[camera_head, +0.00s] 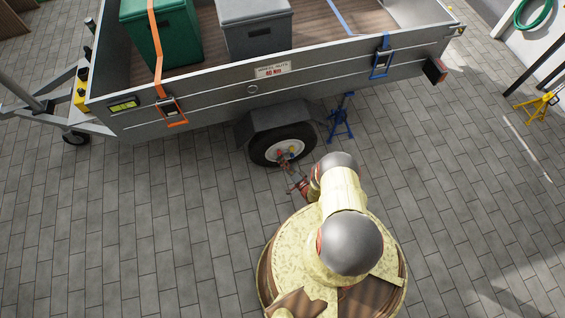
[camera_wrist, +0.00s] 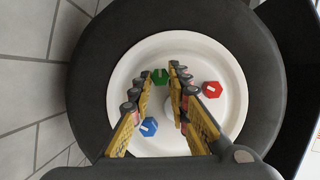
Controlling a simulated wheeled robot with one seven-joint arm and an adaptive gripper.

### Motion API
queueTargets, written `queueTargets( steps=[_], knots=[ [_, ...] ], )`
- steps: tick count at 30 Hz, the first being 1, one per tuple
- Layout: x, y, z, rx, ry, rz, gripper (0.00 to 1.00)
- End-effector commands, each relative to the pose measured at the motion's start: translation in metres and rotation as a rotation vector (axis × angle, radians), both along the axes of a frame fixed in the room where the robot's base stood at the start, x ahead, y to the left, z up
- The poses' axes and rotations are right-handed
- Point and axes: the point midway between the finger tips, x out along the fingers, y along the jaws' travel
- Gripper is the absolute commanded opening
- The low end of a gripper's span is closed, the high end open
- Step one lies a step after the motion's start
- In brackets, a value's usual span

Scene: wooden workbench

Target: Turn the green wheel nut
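The green wheel nut (camera_wrist: 160,77) shows in the wrist view near the top of the pale wheel rim (camera_wrist: 122,75). It has a white mark across it. My gripper (camera_wrist: 160,74) reaches over the rim with its two yellow-and-grey fingers apart. The green nut shows in the gap between the fingertips; I cannot tell whether they touch it. In the head view my gripper (camera_head: 297,186) is small, just in front of the trailer's wheel (camera_head: 258,149). The green nut cannot be made out there.
A red nut (camera_wrist: 212,89) sits right of my fingers and a blue nut (camera_wrist: 149,126) at lower left. The right finger hides part of the rim. The grey trailer (camera_head: 210,107) stands above the wheel, with a blue jack stand (camera_head: 341,122) to its right.

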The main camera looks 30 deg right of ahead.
Motion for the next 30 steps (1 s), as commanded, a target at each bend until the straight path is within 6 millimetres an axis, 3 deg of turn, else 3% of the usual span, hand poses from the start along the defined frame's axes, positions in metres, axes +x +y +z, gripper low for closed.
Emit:
queueTargets(
  steps=[9,18,30],
  knots=[
    [0.000,0.000,0.000,-0.001,-0.001,0.000,0.35],
    [-0.003,0.000,0.000,0.000,0.000,0.000,0.35],
    [-0.058,-0.006,0.007,0.001,0.001,-0.003,0.35]
  ],
)
